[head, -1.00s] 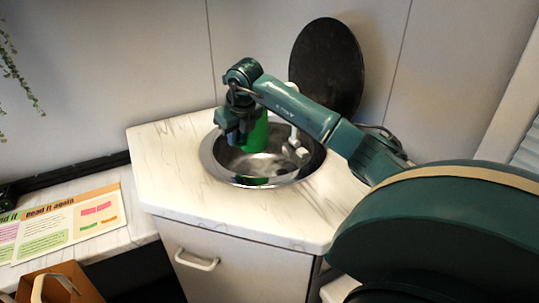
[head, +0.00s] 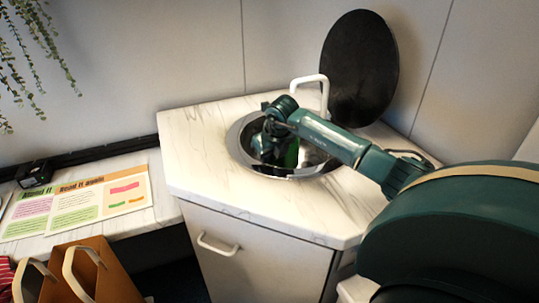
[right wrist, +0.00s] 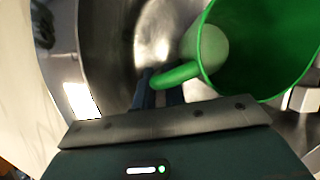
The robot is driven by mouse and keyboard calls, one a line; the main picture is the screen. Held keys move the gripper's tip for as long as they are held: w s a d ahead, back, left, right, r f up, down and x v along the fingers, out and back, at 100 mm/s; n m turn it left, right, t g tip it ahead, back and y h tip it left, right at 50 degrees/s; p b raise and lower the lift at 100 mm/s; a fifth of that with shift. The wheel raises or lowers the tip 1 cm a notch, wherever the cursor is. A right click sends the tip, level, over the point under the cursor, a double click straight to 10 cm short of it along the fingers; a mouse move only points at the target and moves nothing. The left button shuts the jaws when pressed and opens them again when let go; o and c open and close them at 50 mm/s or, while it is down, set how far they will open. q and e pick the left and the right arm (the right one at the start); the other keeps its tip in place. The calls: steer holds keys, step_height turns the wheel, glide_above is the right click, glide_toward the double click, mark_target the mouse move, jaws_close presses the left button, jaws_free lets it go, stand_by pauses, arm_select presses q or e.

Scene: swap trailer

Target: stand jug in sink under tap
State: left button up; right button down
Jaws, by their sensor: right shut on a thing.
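The green jug (head: 291,154) is inside the round metal sink (head: 239,158), mostly hidden behind my right arm in the head view. In the right wrist view the jug (right wrist: 268,50) shows its open mouth and its handle (right wrist: 176,75). My right gripper (right wrist: 158,92) is shut on that handle; in the head view the gripper (head: 266,146) is down within the sink rim. The white tap (head: 323,88) rises at the back of the sink, behind my arm. Whether the jug touches the sink bottom is hidden. My left gripper is not in view.
A black round lid (head: 359,68) leans against the wall behind the sink. The marbled counter (head: 205,150) is clear left of the sink. A leaflet (head: 85,207) lies on the lower left worktop, with a brown bag (head: 115,275) in front of it.

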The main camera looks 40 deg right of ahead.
arm_select(q)
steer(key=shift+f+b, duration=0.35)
steer(key=shift+b, duration=0.05)
arm_select(e)
steer(key=shift+f, duration=0.45)
steer(key=shift+f, duration=0.1)
steer(key=c, duration=1.7)
jaws_free()
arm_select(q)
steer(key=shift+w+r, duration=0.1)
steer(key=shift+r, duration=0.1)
arm_select(e)
steer(key=shift+o, duration=1.3)
arm_select(q)
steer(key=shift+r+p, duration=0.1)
steer(key=shift+p, duration=0.2)
arm_select(e)
steer(key=v, duration=1.3)
steer(key=shift+w, duration=0.2)
